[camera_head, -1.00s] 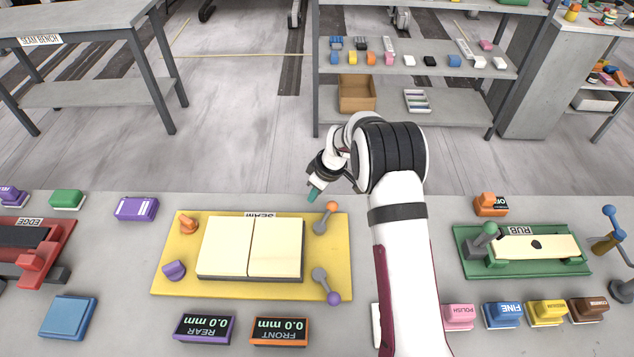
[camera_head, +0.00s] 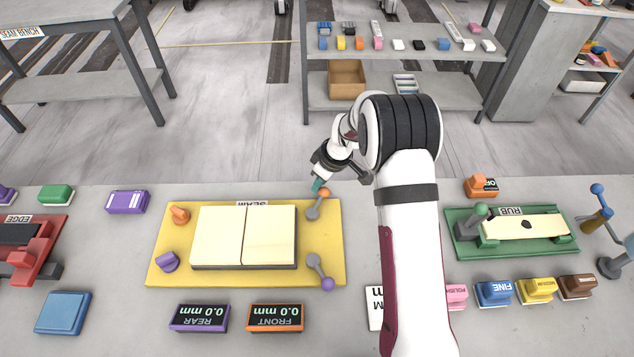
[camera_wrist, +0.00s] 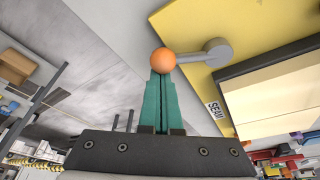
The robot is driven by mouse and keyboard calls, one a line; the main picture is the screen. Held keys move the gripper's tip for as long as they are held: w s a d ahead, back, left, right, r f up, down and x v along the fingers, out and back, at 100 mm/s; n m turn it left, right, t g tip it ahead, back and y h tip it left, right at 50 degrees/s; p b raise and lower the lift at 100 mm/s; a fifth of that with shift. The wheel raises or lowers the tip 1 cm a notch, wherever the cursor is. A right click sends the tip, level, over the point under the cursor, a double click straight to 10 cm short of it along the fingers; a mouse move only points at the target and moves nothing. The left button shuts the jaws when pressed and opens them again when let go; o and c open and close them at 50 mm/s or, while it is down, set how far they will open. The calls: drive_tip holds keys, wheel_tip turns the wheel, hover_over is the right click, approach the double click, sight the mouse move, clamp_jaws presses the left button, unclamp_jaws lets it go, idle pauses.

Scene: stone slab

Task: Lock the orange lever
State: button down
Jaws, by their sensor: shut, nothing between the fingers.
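The orange lever (camera_head: 318,203) stands at the far right corner of the yellow seam plate (camera_head: 332,240). It has a grey arm and an orange ball tip. In the wrist view the orange ball (camera_wrist: 163,61) appears right at the fingertips, with the grey arm (camera_wrist: 205,53) running right to its pivot. My gripper (camera_head: 317,184) is shut and empty, its teal fingertips by the ball in the head view. It also shows in the wrist view (camera_wrist: 162,78). I cannot tell whether the fingers touch the ball.
Two pale boards (camera_head: 217,238) lie on the plate. A purple lever (camera_head: 321,273) is at the near right corner. Orange (camera_head: 180,215) and purple (camera_head: 168,261) knobs are on the left. Displays (camera_head: 276,318) reading 0.0 mm stand in front. The green rub station (camera_head: 462,245) is right.

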drive_tip(key=shift+d+m, duration=0.15)
drive_tip(key=shift+m, duration=0.15)
drive_tip(key=d+m, duration=0.1)
drive_tip(key=m, duration=0.1)
drive_tip(key=s+d+m+t+h, duration=0.1)
drive_tip(key=m, duration=0.1)
drive_tip(key=shift+s+d, duration=0.1)
drive_tip(key=shift+s, duration=0.05)
drive_tip(key=m, duration=0.1)
drive_tip(key=s+d+m, duration=0.1)
drive_tip(key=m+h, duration=0.1)
drive_tip(key=m, duration=0.1)
drive_tip(key=shift+s+d, duration=0.3)
drive_tip(key=shift+s, duration=0.1)
drive_tip(key=shift+s+d, duration=0.35)
drive_tip(key=shift+s, duration=0.45)
drive_tip(key=w, duration=0.4)
drive_tip(key=shift+d+f, duration=0.2)
drive_tip(key=shift+f, duration=0.05)
drive_tip(key=v, duration=0.9)
drive_tip(key=shift+s+a+r, duration=0.3)
drive_tip(key=shift+a+r, duration=0.05)
drive_tip(key=shift+a, duration=0.1)
